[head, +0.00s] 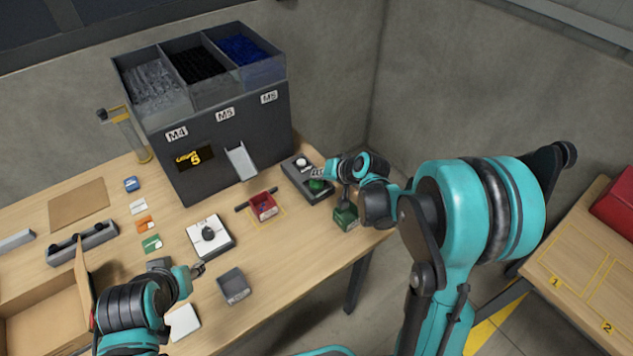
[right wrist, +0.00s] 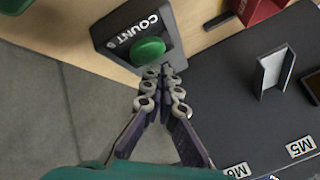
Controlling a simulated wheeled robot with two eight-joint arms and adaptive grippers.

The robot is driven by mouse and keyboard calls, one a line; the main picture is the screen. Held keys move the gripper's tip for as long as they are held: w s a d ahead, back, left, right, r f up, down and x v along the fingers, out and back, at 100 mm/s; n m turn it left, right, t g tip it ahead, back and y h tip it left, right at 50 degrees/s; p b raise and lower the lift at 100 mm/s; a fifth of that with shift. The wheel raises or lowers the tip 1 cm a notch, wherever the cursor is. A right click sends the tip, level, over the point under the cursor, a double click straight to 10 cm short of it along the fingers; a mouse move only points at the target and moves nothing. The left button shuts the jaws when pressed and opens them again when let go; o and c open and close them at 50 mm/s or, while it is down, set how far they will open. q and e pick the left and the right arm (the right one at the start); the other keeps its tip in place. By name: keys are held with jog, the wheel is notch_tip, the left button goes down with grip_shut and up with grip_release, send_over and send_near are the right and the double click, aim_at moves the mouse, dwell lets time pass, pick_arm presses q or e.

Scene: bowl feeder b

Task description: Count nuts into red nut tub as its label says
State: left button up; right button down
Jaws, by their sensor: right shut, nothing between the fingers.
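The red nut tub (head: 263,206) sits on a yellow-marked square below the feeder's chute (head: 240,161); its label is too small to read. Part of it shows in the right wrist view (right wrist: 262,8). The grey control box (head: 296,184) carries a white knob (head: 301,162) and a green button (head: 316,185), marked COUNT in the right wrist view (right wrist: 148,48). My right gripper (head: 318,174) is shut and empty, its fingertips (right wrist: 166,70) close beside the button; I cannot tell whether they touch. My left gripper (head: 199,268) hovers at the front left, its jaws unclear.
The feeder (head: 222,130) has bins marked M4, M5 and apparently M6, and a yellow display (head: 194,157) seemingly showing 5. A green tub (head: 345,217) stands near the right table edge. A white-topped device (head: 208,239), grey block (head: 234,286) and open carton (head: 40,310) stand left.

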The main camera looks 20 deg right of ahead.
aim_at(318, 184)
jog(key=shift+r+p, duration=1.85)
jog(key=shift+r, duration=0.7)
pick_arm(q)
notch_tip(318, 184, up, 4)
jog(key=shift+f, duration=0.1)
pick_arm(e)
jog(key=shift+f, duration=0.1)
